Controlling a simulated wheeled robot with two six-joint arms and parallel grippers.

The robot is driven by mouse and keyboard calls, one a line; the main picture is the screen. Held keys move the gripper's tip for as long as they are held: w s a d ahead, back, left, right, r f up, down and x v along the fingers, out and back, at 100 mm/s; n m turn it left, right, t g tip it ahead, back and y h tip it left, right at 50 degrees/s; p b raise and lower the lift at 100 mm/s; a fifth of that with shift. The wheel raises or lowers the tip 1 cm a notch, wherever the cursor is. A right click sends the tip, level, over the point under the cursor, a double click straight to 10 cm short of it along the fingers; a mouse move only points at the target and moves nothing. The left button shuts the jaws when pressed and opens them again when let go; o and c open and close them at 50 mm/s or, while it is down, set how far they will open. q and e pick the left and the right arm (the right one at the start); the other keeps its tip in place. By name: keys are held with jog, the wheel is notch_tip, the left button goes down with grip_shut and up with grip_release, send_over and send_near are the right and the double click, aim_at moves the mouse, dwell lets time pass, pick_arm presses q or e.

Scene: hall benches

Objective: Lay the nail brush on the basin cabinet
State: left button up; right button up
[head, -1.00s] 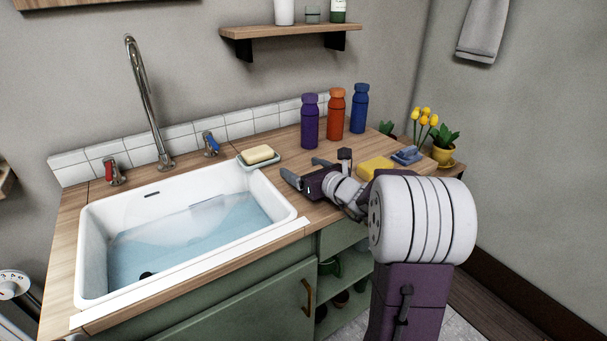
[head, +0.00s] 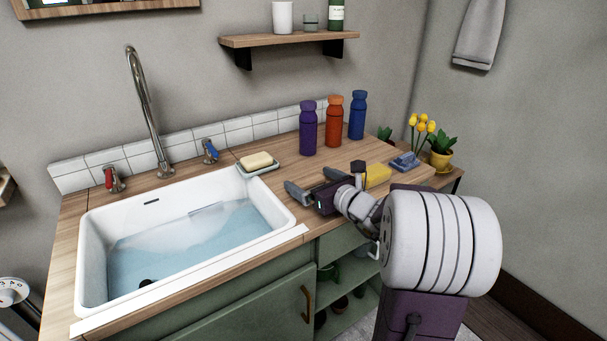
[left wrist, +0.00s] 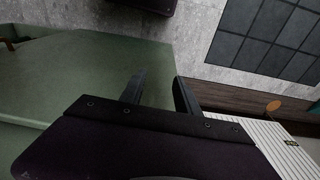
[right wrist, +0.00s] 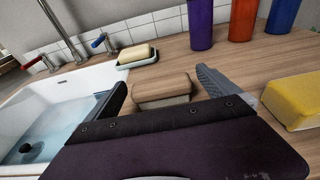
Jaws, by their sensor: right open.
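The nail brush appears to be the small wooden block (right wrist: 162,90) with a paler lower part in the right wrist view. It is on or just above the wooden top of the basin cabinet (head: 262,258). My right gripper (head: 312,183) is open over the counter, right of the basin. In the right wrist view its fingers (right wrist: 160,86) stand on either side of the brush with gaps visible. My left gripper (left wrist: 160,92) is open and empty, low beside a green cabinet surface.
A yellow sponge (head: 377,176) and a blue object (head: 405,161) lie right of the gripper. Purple (head: 308,130), orange (head: 333,125) and blue (head: 357,115) bottles stand behind. A soap dish (head: 262,169) sits by the water-filled basin (head: 100,290).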

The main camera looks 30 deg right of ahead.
jog(key=p+v, duration=0.1)
jog(key=v, duration=0.5)
jog(key=shift+s+d+r, duration=0.1)
jog(key=shift+s+r, duration=0.05)
jog(key=shift+s, duration=0.55)
